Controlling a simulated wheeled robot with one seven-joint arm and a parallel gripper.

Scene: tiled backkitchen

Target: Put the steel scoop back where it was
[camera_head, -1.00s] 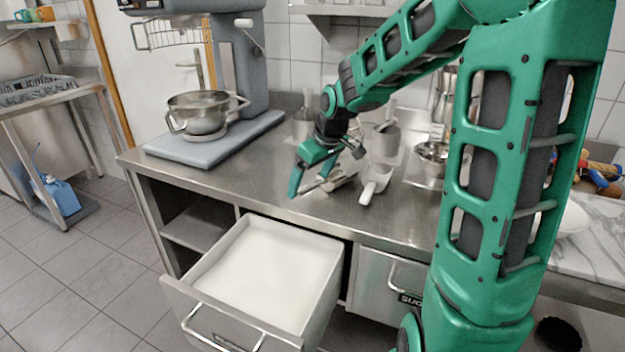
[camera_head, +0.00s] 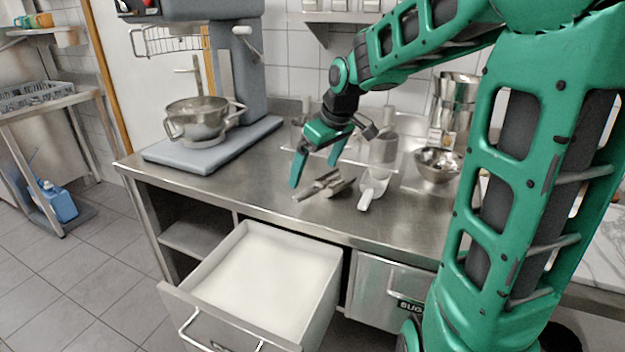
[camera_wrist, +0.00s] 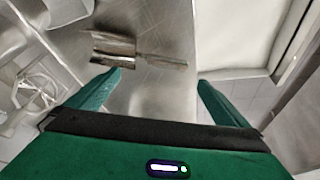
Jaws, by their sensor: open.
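The steel scoop (camera_head: 325,186) lies on the steel counter, near its front edge and behind the open drawer. In the wrist view the scoop (camera_wrist: 113,45) lies flat with its handle pointing right. My gripper (camera_head: 317,168) is open and empty, above and slightly behind the scoop, apart from it. In the wrist view the gap between my fingertips (camera_wrist: 161,82) is clear and the scoop lies beyond them. The open drawer (camera_head: 330,290) holds a smooth white fill.
A white scoop (camera_head: 374,188) lies right of the steel one. A mixer with a steel bowl (camera_head: 197,120) stands at left. A metal bowl (camera_head: 438,164) and steel containers (camera_head: 456,105) stand at right. A labelled drawer (camera_head: 385,285) is shut. The counter's front left is clear.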

